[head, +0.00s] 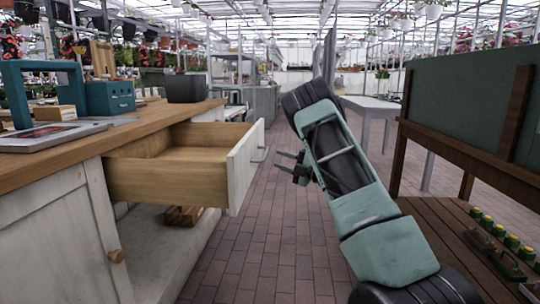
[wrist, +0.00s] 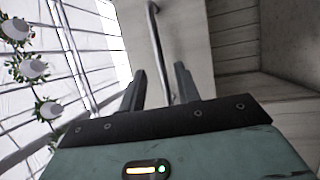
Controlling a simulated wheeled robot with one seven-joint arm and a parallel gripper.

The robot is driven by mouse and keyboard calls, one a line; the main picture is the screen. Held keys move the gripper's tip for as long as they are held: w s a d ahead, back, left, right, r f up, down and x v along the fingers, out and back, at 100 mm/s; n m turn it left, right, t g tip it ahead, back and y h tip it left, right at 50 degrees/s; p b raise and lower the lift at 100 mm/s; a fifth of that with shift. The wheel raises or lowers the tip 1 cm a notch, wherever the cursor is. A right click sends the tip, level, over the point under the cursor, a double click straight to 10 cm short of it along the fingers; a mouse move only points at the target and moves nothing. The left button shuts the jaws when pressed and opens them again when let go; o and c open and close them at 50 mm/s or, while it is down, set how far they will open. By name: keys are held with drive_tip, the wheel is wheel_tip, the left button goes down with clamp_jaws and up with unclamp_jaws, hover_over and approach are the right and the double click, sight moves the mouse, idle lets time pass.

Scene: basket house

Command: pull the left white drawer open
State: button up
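The white drawer (head: 243,168) stands pulled out from the wooden-topped cabinet, with its wooden side and part of its inside showing. Its metal bar handle (head: 265,154) is on the white front. My gripper (head: 277,159) is just right of the handle, facing it, with a small gap in the head view. In the wrist view my gripper (wrist: 160,78) has its two fingers apart, and the handle (wrist: 154,30) runs between and beyond them. The fingers do not appear to press on the handle. The white drawer front (wrist: 183,45) lies ahead of them.
The wooden countertop (head: 150,128) holds a teal toolbox (head: 108,98) and a dark pot (head: 185,88). A white cabinet door (head: 60,240) is below. A wooden bench (head: 450,225) stands on the right. The brick floor (head: 245,245) between is clear.

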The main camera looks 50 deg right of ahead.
drive_tip(key=v, duration=1)
drive_tip(key=shift+s, duration=0.1)
